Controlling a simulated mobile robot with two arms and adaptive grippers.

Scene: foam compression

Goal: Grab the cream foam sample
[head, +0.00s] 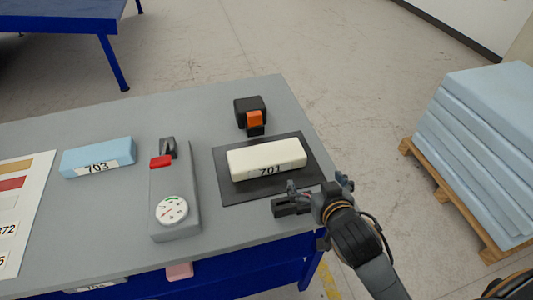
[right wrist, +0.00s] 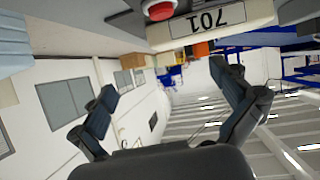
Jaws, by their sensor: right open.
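The cream foam sample (head: 265,148), a block labelled 701, lies on a dark mat (head: 232,192) near the right end of the grey table. In the right wrist view the cream block (right wrist: 262,14) is at the top edge, partly cut off, its label upside down. My right gripper (head: 318,186) is open and empty at the near side of the block, close to its label face. In the right wrist view its two fingers (right wrist: 165,88) are spread with nothing between them. I cannot tell from these views whether it touches the block. My left gripper is not in view.
A black device with an orange part (head: 254,117) stands behind the mat. Left of it are a grey gauge unit (head: 181,225) and a blue block labelled 703 (head: 97,153). Stacked blue slabs (head: 478,150) lie on a pallet at the right. Bare table lies between gauge and blue block.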

